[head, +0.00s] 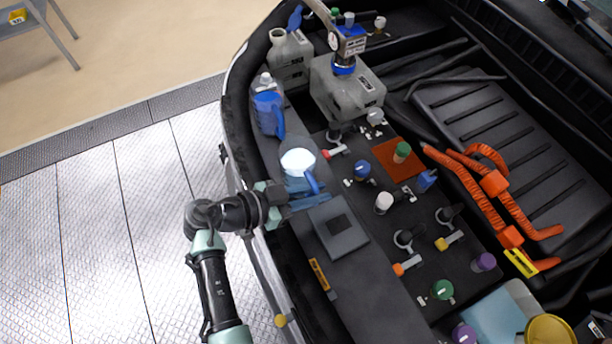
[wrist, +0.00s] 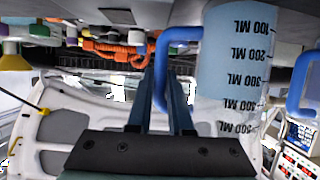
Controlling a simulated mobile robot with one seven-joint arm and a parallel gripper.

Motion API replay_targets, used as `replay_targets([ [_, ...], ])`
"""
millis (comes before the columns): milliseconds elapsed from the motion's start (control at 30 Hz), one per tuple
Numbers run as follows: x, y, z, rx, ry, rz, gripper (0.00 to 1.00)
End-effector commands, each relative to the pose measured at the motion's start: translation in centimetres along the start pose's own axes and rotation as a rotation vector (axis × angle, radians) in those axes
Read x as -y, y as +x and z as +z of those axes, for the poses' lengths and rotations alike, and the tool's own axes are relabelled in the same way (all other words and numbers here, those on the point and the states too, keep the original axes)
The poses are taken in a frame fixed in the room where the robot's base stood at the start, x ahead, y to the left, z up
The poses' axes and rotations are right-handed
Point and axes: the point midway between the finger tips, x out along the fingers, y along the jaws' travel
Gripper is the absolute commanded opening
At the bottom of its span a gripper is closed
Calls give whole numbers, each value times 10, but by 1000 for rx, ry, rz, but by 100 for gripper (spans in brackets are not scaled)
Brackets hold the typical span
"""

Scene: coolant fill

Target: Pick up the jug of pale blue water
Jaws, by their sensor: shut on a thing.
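The jug of pale blue water (head: 298,163) is at the near left side of the engine bay, with a bright white round top and a blue handle. In the wrist view the clear jug (wrist: 238,70) with its ML marks appears upside down, at the right. Its blue handle (wrist: 166,50) passes between my fingers. My gripper (head: 306,196) reaches in from the left and is shut on that handle; it also shows in the wrist view (wrist: 169,75). I cannot tell whether the jug touches the surface under it.
A darker blue jug (head: 268,114) stands behind the held one. A grey square plate (head: 338,230) lies close in front of my gripper. A translucent tank (head: 345,90) with a gauge on top stands behind. Several valves and colored caps crowd the right, beside orange cables (head: 480,195).

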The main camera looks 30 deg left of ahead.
Motion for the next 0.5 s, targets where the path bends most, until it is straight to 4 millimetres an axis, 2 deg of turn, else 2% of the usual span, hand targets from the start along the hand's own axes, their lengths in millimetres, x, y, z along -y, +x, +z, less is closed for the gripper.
replay_targets([
  [167,0,-5,-12,-2,6,0,0],
  [500,1,-28,-69,-2,8,-2,0],
])
